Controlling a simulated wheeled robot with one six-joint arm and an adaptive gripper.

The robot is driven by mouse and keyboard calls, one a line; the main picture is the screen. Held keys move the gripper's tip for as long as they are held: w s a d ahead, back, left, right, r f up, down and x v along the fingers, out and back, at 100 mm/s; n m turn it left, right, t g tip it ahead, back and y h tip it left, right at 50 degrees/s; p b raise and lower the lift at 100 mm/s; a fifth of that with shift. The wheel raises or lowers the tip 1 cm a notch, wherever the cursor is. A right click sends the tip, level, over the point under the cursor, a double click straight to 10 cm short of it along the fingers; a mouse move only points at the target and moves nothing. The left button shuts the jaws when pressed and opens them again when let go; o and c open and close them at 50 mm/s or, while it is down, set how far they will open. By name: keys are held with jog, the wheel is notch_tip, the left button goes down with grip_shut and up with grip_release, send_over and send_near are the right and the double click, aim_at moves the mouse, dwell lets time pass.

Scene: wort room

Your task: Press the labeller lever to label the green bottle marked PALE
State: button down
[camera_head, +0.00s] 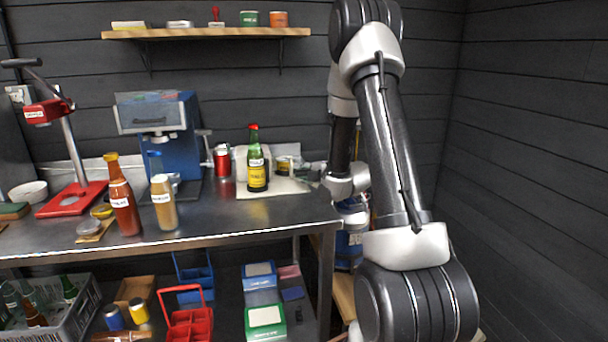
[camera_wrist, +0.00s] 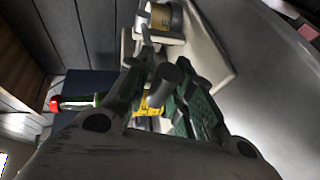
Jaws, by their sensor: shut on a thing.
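The green bottle (camera_head: 255,150) has a red cap and a white and yellow label whose words I cannot read. It stands upright on the pale base of the labeller (camera_head: 285,186) on the steel bench. The bottle's red cap and green neck also show in the wrist view (camera_wrist: 78,102), left of my fingers. The labeller carries a yellow-banded roll (camera_wrist: 167,18). My gripper (camera_wrist: 160,80) is shut on a dark round lever handle (camera_wrist: 172,74). In the head view my gripper (camera_head: 306,170) is small, right of the bottle. My fingers hide part of the bottle in the wrist view.
A blue machine (camera_head: 187,135) and a red can (camera_head: 222,160) stand left of the bottle. Two filled bottles, red-brown (camera_head: 122,200) and tan (camera_head: 163,205), stand near the bench front. A red-based press (camera_head: 72,198) is at the far left. A wall shelf (camera_head: 205,33) is above.

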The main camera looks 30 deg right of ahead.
jog(key=shift+s+f, duration=0.1)
jog(key=shift+r+m+g, duration=0.4)
jog(key=shift+r+g, duration=0.9)
jog(key=shift+r, duration=0.2)
jog(key=shift+w+r, duration=0.2)
jog(key=shift+r, duration=0.35)
jog(key=shift+w+r, duration=0.15)
jog(key=shift+r, duration=0.4)
jog(key=shift+w+d+r, duration=0.15)
jog(key=shift+w+r, duration=0.2)
jog(key=shift+r, duration=0.25)
jog(key=shift+w+d+r, duration=0.1)
jog(key=shift+w+r, duration=0.25)
jog(key=shift+r, duration=0.25)
jog(key=c, duration=1.3)
grip_release()
